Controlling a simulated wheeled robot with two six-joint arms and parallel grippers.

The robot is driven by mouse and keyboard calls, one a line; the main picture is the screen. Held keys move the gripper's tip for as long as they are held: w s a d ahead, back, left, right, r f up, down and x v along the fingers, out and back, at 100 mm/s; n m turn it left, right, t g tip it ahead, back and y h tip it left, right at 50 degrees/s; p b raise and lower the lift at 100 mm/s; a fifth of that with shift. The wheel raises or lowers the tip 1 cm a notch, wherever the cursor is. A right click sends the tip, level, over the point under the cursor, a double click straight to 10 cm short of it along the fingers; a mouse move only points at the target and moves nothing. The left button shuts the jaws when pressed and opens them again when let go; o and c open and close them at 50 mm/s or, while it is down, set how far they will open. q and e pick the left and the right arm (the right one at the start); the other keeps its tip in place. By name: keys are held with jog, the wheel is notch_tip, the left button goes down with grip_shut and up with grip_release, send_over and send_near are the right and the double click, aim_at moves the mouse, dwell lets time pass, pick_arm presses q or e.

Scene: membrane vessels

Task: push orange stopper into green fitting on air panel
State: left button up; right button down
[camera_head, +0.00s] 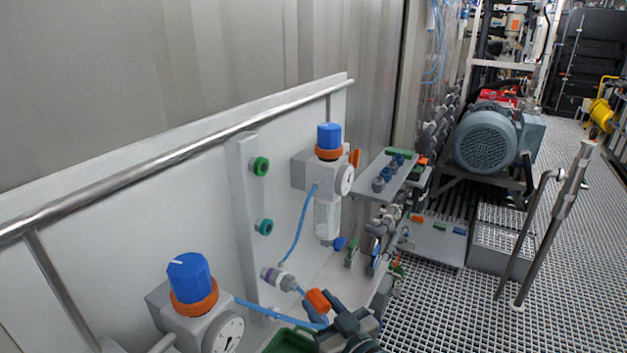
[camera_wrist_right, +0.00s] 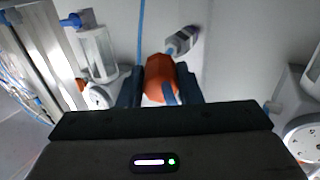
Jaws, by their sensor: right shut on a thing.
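The orange stopper (camera_head: 318,300) is in my right gripper (camera_head: 322,314), low in front of the air panel (camera_head: 215,210) in the head view. In the right wrist view the stopper (camera_wrist_right: 158,76) sits between the two dark fingers (camera_wrist_right: 159,90), which are shut on it. Two ring-shaped fittings are on the panel's upright plate: a green one (camera_head: 260,166) above and a teal-green one (camera_head: 264,227) below. Both are open-faced and stand above and left of the stopper, apart from it. My left gripper is not in view.
Two regulators with blue knobs (camera_head: 329,136) (camera_head: 190,277) flank the plate. A grey-purple connector (camera_head: 278,279) and blue tubing are close to the stopper. A metal rail (camera_head: 200,145) crosses the panel. A green tray (camera_head: 290,342) is below. A shelf (camera_head: 390,175) is at right.

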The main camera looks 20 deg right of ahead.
jog(key=w+r+n+g+y+p, duration=0.1)
jog(key=w+r+n+y+p, duration=0.25)
jog(key=r, duration=0.95)
jog(key=n+g+y, duration=0.2)
jog(key=g+y, duration=0.1)
jog(key=y, duration=0.2)
send_near(264, 167)
jog(key=shift+s+p, duration=0.3)
jog(key=shift+p, duration=0.15)
jog(key=shift+w, duration=0.1)
jog(key=shift+x, duration=2.9)
jog(key=shift+p, duration=0.55)
jog(key=shift+w+a, duration=0.25)
jog(key=shift+w, duration=0.1)
